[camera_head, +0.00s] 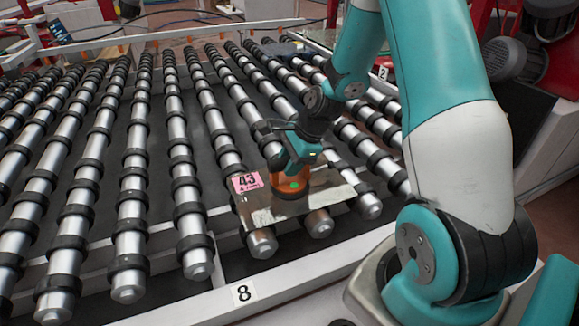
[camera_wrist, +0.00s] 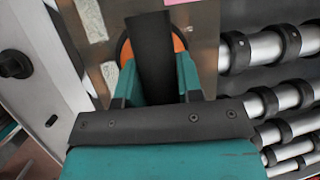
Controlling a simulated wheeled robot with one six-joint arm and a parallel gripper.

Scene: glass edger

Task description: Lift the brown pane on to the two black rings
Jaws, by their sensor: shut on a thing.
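The brown pane (camera_head: 318,188) is a see-through sheet with a pink label marked 43 (camera_head: 246,182) and pale strips. In the head view it is over the near ends of several rollers, roughly level. I cannot tell whether it touches them. An orange and black round holder (camera_head: 291,187) sits on the pane. My gripper (camera_head: 294,168) is above the pane and shut on this holder. In the wrist view my gripper (camera_wrist: 152,75) covers most of the holder's orange disc (camera_wrist: 178,44), with the pane (camera_wrist: 206,45) behind. Many black rings (camera_head: 130,262) circle the rollers; I cannot tell which two are meant.
Long silver rollers (camera_head: 133,200) run away to the back, with dark gaps between. A white rail with a tag marked 8 (camera_head: 243,292) borders the near side. A grey motor (camera_head: 506,58) and red parts stand at the back right.

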